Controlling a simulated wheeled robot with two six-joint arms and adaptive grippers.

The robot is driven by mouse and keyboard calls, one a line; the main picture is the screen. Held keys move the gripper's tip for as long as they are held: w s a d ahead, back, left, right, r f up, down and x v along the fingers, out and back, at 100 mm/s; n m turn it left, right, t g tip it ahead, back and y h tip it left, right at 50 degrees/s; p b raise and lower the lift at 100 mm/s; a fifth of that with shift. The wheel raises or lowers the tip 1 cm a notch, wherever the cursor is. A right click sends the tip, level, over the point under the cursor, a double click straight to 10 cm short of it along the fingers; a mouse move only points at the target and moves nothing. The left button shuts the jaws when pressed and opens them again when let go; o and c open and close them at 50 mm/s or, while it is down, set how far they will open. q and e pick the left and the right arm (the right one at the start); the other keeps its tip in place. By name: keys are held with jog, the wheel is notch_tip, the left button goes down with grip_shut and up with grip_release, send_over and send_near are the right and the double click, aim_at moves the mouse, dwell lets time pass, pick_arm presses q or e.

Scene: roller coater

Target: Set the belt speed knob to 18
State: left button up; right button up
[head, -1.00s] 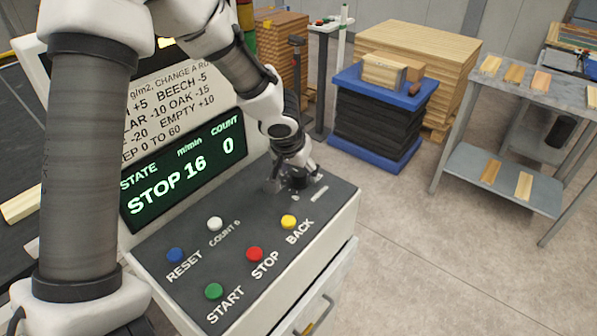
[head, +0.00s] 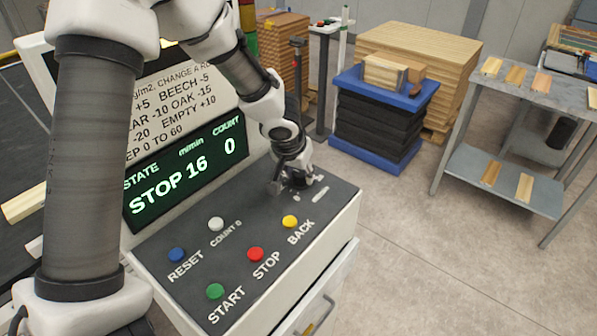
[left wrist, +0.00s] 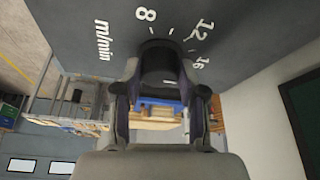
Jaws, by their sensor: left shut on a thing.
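The belt speed knob (left wrist: 158,62) is a dark round knob between the fingers of my left gripper (left wrist: 160,95) in the left wrist view. Scale numbers 8, 12 and 16 with tick marks and the label m/min show on the panel around it. In the head view my left gripper (head: 292,184) is at the far right end of the sloped control panel (head: 262,215), shut on the knob and mostly hiding it. The display (head: 185,172) reads STOP, 16 m/min, count 0. My right gripper is not in view.
Blue (head: 177,255), white (head: 216,223), green (head: 215,291), red (head: 256,254) and yellow (head: 290,221) buttons sit on the panel near the gripper. A blue-topped stack (head: 378,120) and a grey shelf table (head: 515,120) stand at the right, with clear floor between.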

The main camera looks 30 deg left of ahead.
pick_arm(q)
jog(key=shift+f+m, duration=0.1)
jog(key=shift+m, duration=0.3)
jog(key=shift+m+h+p, duration=0.4)
jog(key=shift+p, duration=0.05)
jog(key=shift+a+m+p, duration=0.1)
jog(key=shift+m+p, duration=0.6)
jog(key=m+h+p, duration=0.1)
jog(key=p, duration=0.1)
jog(key=shift+r+m+p, duration=0.2)
jog(key=shift+m+p, duration=0.2)
jog(key=shift+a+f+m+h+p, duration=0.1)
jog(key=shift+f+m+h+p, duration=0.15)
jog(key=shift+m+p, duration=0.35)
jog(key=o, duration=1.1)
jog(key=shift+o, duration=0.2)
jog(key=shift+w, duration=0.25)
